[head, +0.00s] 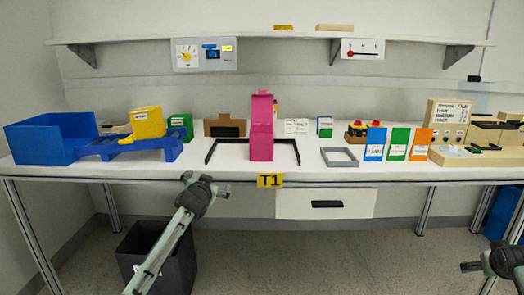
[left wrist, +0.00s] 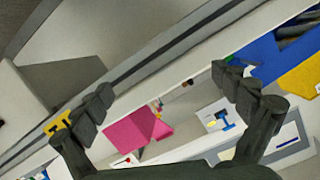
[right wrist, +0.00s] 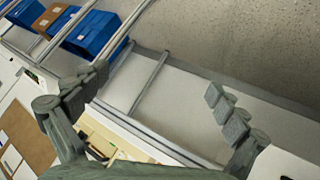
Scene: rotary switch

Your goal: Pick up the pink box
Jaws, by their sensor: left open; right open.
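The pink box (head: 262,130) stands upright on the table near its front middle, inside a black bracket frame (head: 222,143). It is tall and narrow with a raised upper part. It also shows in the left wrist view (left wrist: 135,130), between the fingers and beyond them. My left gripper (head: 197,180) is open and empty, in front of the table edge, below and left of the pink box and apart from it. The left wrist view shows its spread fingers (left wrist: 165,92). My right gripper (head: 470,267) is at the lower right, away from the table. It is open and empty in the right wrist view (right wrist: 158,88).
A blue bin (head: 48,140) and yellow box (head: 148,122) stand at the left. A shelf (head: 270,41) runs above. A black bin (head: 160,262) stands under the table.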

